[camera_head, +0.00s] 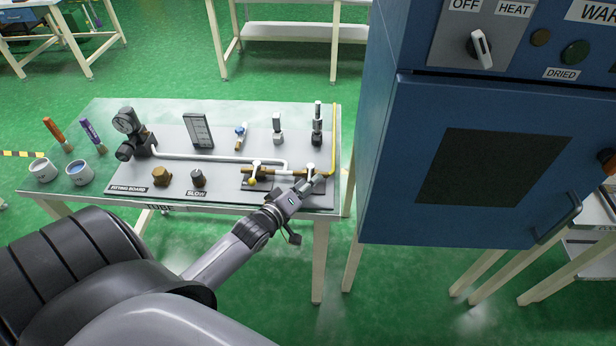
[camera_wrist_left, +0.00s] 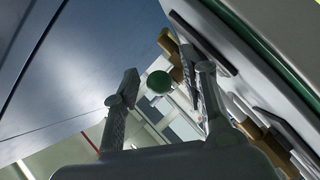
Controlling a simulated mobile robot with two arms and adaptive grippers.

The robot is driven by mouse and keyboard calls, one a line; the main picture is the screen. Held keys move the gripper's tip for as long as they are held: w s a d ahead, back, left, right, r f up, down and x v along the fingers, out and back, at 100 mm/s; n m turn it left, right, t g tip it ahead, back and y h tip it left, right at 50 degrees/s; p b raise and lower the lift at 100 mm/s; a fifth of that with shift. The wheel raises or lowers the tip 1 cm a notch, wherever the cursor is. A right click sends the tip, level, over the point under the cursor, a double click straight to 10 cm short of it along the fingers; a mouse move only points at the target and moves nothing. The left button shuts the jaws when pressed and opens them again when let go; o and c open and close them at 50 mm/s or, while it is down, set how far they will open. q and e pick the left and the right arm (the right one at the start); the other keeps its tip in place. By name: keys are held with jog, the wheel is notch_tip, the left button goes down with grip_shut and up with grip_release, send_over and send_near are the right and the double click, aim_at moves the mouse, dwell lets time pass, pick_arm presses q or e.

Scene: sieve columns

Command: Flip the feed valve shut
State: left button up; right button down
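A brass manifold (camera_head: 285,171) lies on the dark plate at the right of the fitting board, with two small valves with whitish tops. One valve (camera_head: 255,166) is at its left and the other (camera_head: 310,168) at its right end; I cannot read which is the feed valve. My left gripper (camera_head: 307,184) is at the right end, close to the right valve; contact cannot be told. In the left wrist view its two fingers (camera_wrist_left: 163,92) are apart, with a round green knob (camera_wrist_left: 158,82) showing between them. Brass parts (camera_wrist_left: 172,48) show beyond the right finger. My right gripper is out of view.
The fitting board (camera_head: 165,176) carries a gauge (camera_head: 126,121), brass and dark fittings and several upright valves behind the manifold. A yellow tube (camera_head: 334,140) runs along the right edge. A tall blue cabinet (camera_head: 390,190) stands close on the right. Two cups (camera_head: 80,174) stand at the left.

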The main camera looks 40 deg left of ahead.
pick_arm(q)
jog(key=shift+s, duration=0.1)
jog(key=v, duration=1.1)
jog(key=shift+s+r, duration=0.2)
jog(key=shift+s, duration=0.15)
jog(key=s+d+f+m+g, duration=0.15)
jog(key=s+f, duration=0.25)
jog(key=f, duration=0.6)
jog(key=s+f+m+g, duration=0.2)
jog(key=s+f+g, duration=0.1)
jog(key=f, duration=0.7)
jog(key=s+d+f+m+g, duration=0.1)
jog(key=s+f+m+g, duration=0.2)
jog(key=f, duration=0.7)
jog(key=s+d+f+m+g, duration=0.3)
jog(key=s+f, duration=0.4)
jog(key=s, duration=0.4)
jog(key=s+d+f+m+g, duration=0.4)
jog(key=s+f, duration=0.4)
jog(key=s, duration=0.2)
jog(key=shift+s+d+f+m, duration=0.35)
jog(key=shift+c, duration=0.5)
